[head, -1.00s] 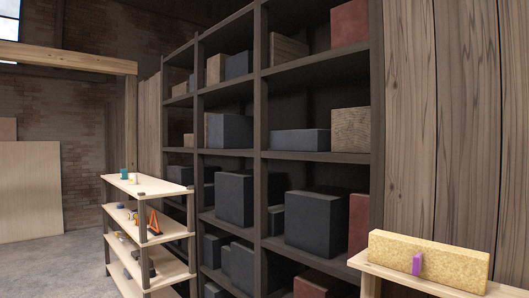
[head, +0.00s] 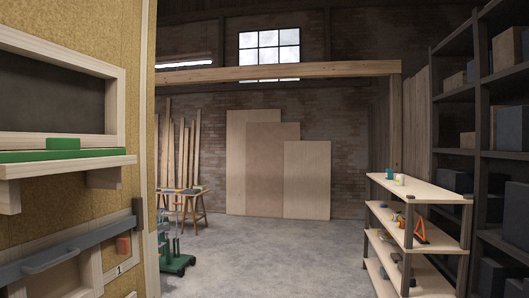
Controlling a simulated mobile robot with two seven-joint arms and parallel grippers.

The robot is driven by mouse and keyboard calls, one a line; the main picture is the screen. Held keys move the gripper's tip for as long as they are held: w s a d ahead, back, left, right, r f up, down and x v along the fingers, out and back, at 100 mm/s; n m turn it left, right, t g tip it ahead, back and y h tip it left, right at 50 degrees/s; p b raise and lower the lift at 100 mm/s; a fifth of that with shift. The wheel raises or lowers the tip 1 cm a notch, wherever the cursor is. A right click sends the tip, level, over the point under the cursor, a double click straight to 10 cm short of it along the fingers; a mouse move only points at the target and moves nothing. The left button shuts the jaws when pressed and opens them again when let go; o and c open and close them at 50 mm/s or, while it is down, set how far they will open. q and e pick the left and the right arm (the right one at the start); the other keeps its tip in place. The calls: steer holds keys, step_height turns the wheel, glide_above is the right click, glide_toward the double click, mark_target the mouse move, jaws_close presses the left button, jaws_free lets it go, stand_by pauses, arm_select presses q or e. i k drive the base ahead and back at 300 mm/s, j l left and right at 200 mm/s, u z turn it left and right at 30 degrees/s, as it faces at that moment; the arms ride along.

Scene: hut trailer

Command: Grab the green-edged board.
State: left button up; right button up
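A long thin green strip (head: 30,156) lies along a pale wooden ledge (head: 75,165) at the left, under a dark panel in a pale frame (head: 60,85). A small green block (head: 63,143) sits on or against the frame's lower edge just above it. I cannot tell whether the strip is the edge of a board. Three plain wooden sheets (head: 307,180) lean on the far brick wall, and no green edge shows on them. Neither of my grippers is in view.
A light shelf unit (head: 420,190) with small items stands at the right, before dark shelving (head: 480,150) with boxes. A green-based wheeled thing (head: 177,263) and a wooden trestle table (head: 185,195) stand left of centre. The concrete floor (head: 280,260) in the middle is clear.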

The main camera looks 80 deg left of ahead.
mark_target(57, 148)
steer(key=u, duration=3.7)
steer(key=i+l+u, duration=0.1)
steer(key=u, duration=0.4)
steer(key=l+u, duration=0.35)
steer(key=u, duration=0.15)
steer(key=l+u, duration=0.25)
steer(key=l, duration=0.3)
steer(key=k+l+u, duration=0.1)
steer(key=l+u, duration=0.15)
steer(key=l, duration=0.6)
steer(key=k+l, duration=0.15)
steer(key=l, duration=0.2)
steer(key=l+u, duration=0.1)
steer(key=l, duration=0.25)
steer(key=k, duration=0.05)
